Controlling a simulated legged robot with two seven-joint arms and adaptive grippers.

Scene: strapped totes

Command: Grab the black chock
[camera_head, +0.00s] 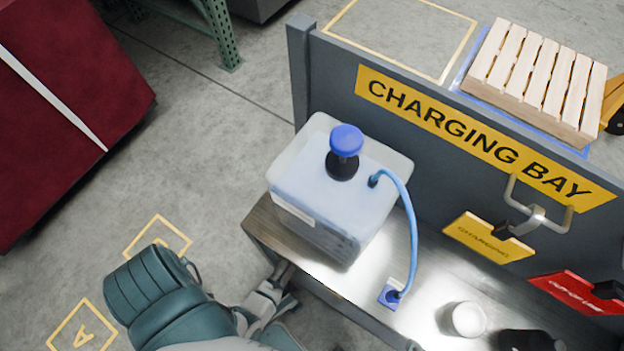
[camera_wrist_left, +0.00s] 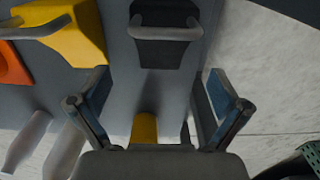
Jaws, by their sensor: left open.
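The black chock (camera_wrist_left: 166,45) is at the top middle of the left wrist view, against a grey surface, with a grey handle (camera_wrist_left: 166,33) across it. My left gripper (camera_wrist_left: 157,78) is open, its two fingers spread below the chock in that view. No contact shows and nothing is held. In the head view my left gripper (camera_head: 284,278) is at the near left edge of the bench, partly hidden by it. I cannot make out the black chock in the head view. My right gripper is not in view.
A yellow chock (camera_wrist_left: 75,30) and an orange one (camera_wrist_left: 12,62) sit left of the black one. The bench (camera_head: 262,222) carries a pale container (camera_head: 330,200) with a blue hose (camera_head: 411,225). A CHARGING BAY panel (camera_head: 335,80) stands behind. Open floor lies left.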

